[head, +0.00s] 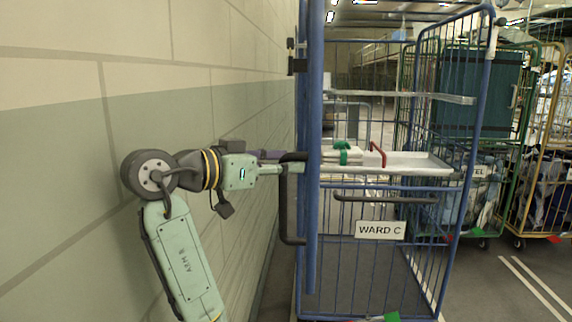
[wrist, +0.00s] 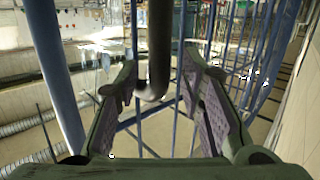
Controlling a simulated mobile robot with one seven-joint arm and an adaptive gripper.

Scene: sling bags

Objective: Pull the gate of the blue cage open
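The blue cage (head: 467,180) stands right of the wall, with a "WARD C" sign (head: 381,230) on its low front part. Its tall blue gate (head: 312,215) shows nearly edge-on at the cage's left side. A dark, bent bar handle (head: 289,220) sticks out from it towards the wall. My gripper (head: 297,168) is at the upper part of this handle. In the wrist view the handle (wrist: 158,45) runs down between the two spread fingers of my gripper (wrist: 160,85), with gaps beside it. Contact cannot be told; the fingertips are partly hidden in the head view.
A tiled wall (head: 90,110) runs close along the left of my arm. A white shelf (head: 410,167) inside the cage carries white, green and red items. A second dark bar (head: 385,198) lies across the cage front. Green (head: 478,185) and yellow (head: 545,190) cages stand at right.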

